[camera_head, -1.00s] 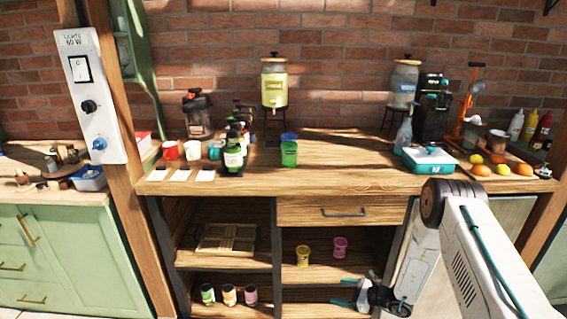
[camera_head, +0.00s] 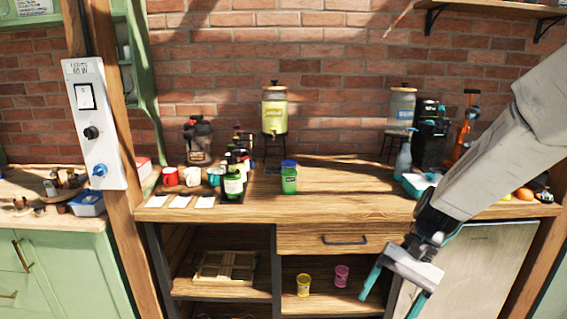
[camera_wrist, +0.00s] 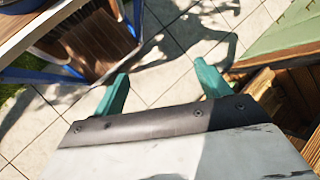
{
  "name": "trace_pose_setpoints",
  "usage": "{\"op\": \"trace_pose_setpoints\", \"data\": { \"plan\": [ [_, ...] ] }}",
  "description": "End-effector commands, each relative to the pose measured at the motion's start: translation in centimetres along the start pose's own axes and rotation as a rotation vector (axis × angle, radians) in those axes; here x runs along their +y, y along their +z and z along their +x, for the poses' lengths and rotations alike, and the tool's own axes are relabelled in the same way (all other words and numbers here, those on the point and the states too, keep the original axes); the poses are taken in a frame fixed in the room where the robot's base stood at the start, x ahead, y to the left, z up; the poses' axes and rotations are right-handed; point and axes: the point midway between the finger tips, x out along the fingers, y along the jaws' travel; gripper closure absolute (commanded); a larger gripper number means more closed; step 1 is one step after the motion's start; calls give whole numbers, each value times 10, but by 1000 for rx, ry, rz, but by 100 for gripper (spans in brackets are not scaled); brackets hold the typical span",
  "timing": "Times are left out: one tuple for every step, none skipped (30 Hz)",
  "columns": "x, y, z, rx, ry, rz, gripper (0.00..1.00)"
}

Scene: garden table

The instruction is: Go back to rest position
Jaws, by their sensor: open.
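My gripper (camera_head: 392,288) hangs at the lower right of the head view, in front of the counter's right part. Its two teal fingers are spread apart with nothing between them. In the wrist view the open fingers (camera_wrist: 160,92) point over pale floor tiles, and no object lies between them. My arm hides part of the counter's right end and the things there.
Yellow (camera_head: 304,285) and pink (camera_head: 341,276) tins stand on the shelf below. A switch panel (camera_head: 92,125) is mounted at left.

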Motion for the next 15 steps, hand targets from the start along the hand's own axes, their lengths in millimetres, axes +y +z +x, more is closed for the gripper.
{"op": "trace_pose_setpoints", "data": {
  "plan": [
    [7,18,-8,33,45,-43,24],
    [12,27,-12,51,73,-66,24],
    [18,39,-18,74,111,-96,24],
    [23,48,-21,92,138,-117,24],
    [28,56,-24,110,165,-137,24],
    [35,67,-29,135,200,-164,24],
    [40,75,-32,155,225,-184,24],
    [45,83,-35,175,250,-202,24],
    [52,92,-39,201,282,-225,24],
    [56,99,-42,223,305,-242,24],
    [61,106,-44,245,326,-258,24],
    [67,115,-48,274,354,-279,24],
    [71,122,-50,296,374,-294,24],
    [75,128,-53,320,393,-309,24],
    [80,136,-56,352,415,-327,24]
  ]
}}
